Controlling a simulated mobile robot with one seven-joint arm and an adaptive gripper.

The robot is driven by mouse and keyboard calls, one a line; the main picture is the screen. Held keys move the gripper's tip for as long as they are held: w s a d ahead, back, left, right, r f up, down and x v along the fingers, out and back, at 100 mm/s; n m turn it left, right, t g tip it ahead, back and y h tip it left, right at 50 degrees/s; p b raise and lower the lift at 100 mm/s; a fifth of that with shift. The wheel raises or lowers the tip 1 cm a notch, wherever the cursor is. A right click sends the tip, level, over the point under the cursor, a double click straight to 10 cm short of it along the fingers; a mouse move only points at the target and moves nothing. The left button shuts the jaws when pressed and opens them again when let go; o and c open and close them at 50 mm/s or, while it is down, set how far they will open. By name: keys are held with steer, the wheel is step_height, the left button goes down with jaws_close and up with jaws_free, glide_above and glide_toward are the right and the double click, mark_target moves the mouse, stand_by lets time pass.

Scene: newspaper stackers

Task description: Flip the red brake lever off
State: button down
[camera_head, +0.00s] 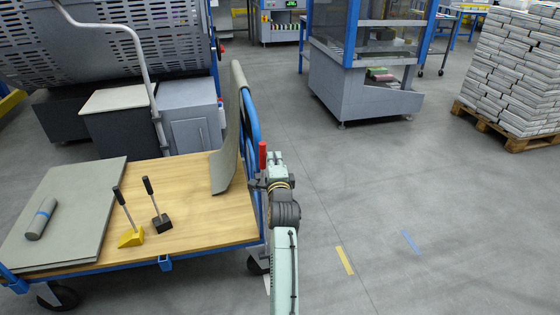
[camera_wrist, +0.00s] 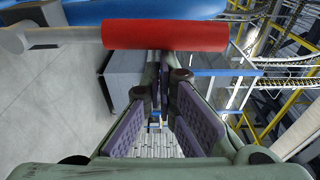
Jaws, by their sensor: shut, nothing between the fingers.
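The red brake lever (camera_head: 262,155) stands upright at the right end of the cart, beside its blue tube frame (camera_head: 251,125). In the wrist view its red grip (camera_wrist: 165,35) lies across the top, just above my fingertips, with a grey metal stem at its left end. My gripper (camera_wrist: 163,75) is shut and empty, its purple pads angled together below the red grip. In the head view my gripper (camera_head: 256,183) is just below the lever, partly hidden by my wrist. I cannot tell whether the fingers touch the lever.
The wooden cart deck (camera_head: 185,190) carries a grey board (camera_head: 65,215), a rolled grey bundle (camera_head: 41,219), and yellow (camera_head: 130,237) and black (camera_head: 161,222) blocks with handles. A grey machine (camera_head: 360,90) and a paper stack (camera_head: 515,70) stand behind. The floor at right is clear.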

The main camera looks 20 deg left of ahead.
steer(key=shift+s+a+r+n, duration=0.1)
steer(key=shift+s+a+n, duration=0.15)
steer(key=shift+n, duration=0.15)
stand_by(0.3)
